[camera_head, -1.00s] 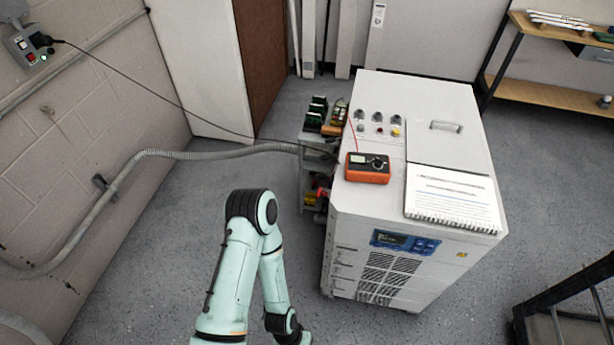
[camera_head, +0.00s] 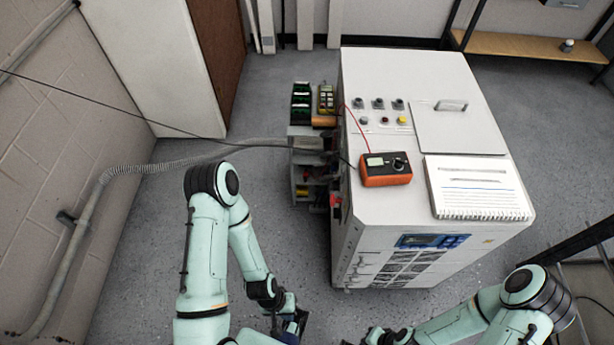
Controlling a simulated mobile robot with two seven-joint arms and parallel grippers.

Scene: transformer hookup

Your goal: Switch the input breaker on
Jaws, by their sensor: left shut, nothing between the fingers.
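The white transformer cabinet (camera_head: 372,235) stands right of centre, with knobs and buttons (camera_head: 385,112) on its top and a small blue display panel (camera_head: 433,241) on its front. I cannot make out which part is the input breaker. A small red part (camera_head: 336,207) shows on the cabinet's left side. My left gripper (camera_head: 301,320) is at the bottom centre, low in front and left of the cabinet, apart from it. It is shut and empty. My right gripper (camera_head: 362,339) is at the bottom edge, mostly cut off, so its fingers cannot be judged.
An orange meter (camera_head: 386,170) with a red lead and a spiral notebook (camera_head: 478,188) lie on the cabinet top. A small grey shelf cart (camera_head: 304,143) with bins stands at its left. A black cable and a grey hose run across to the left.

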